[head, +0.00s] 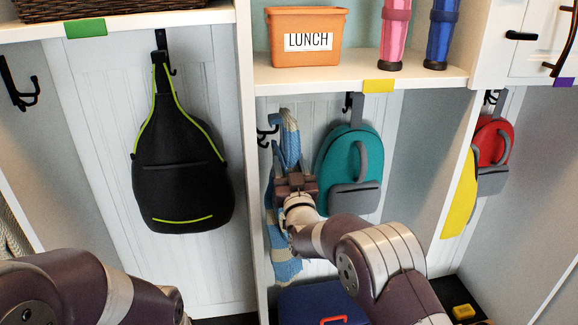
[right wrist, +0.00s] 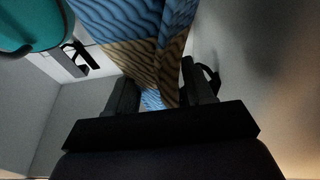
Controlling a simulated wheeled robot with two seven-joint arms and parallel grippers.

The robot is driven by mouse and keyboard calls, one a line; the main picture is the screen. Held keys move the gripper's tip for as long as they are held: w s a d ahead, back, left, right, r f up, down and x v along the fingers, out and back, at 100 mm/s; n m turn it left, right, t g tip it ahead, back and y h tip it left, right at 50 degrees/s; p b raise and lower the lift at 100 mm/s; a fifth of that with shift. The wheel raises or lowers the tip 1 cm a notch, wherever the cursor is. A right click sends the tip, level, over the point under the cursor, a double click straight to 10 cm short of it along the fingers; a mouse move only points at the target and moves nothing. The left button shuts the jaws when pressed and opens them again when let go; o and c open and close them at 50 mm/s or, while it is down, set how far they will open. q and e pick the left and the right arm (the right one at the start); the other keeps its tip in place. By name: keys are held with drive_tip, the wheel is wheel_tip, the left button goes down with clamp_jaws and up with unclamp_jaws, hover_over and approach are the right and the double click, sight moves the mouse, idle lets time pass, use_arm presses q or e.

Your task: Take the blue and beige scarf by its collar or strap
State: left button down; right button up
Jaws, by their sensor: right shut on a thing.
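The blue and beige scarf (head: 285,250) hangs in the middle cubby, close to a black hook (head: 267,131) at its upper left. Its upper part forms a loop near the hook. My right gripper (head: 296,183) is at the scarf's middle height and covers part of it. In the right wrist view the scarf (right wrist: 145,55) runs down between the two black fingers, and my right gripper (right wrist: 158,100) is shut on it. Of my left arm only links show at the lower left of the head view; its gripper is out of view.
A teal backpack (head: 340,158) hangs just right of the scarf. A black bag (head: 180,165) hangs in the left cubby, and a red backpack (head: 492,142) at the right. Dividers wall the cubby in. A shelf with an orange lunch box (head: 305,38) is above, and a blue case (head: 300,302) below.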

sight(297, 156)
drive_tip(key=shift+r+p, duration=0.4)
drive_tip(key=shift+r, duration=1)
drive_tip(key=shift+w+d+b, duration=0.2)
drive_tip(key=shift+d+b, duration=0.45)
drive_tip(key=shift+d, duration=0.25)
clamp_jaws()
drive_tip(key=w+d+b, duration=0.1)
drive_tip(key=d+b, duration=0.1)
drive_tip(key=d, duration=0.4)
drive_tip(key=shift+b, duration=0.3)
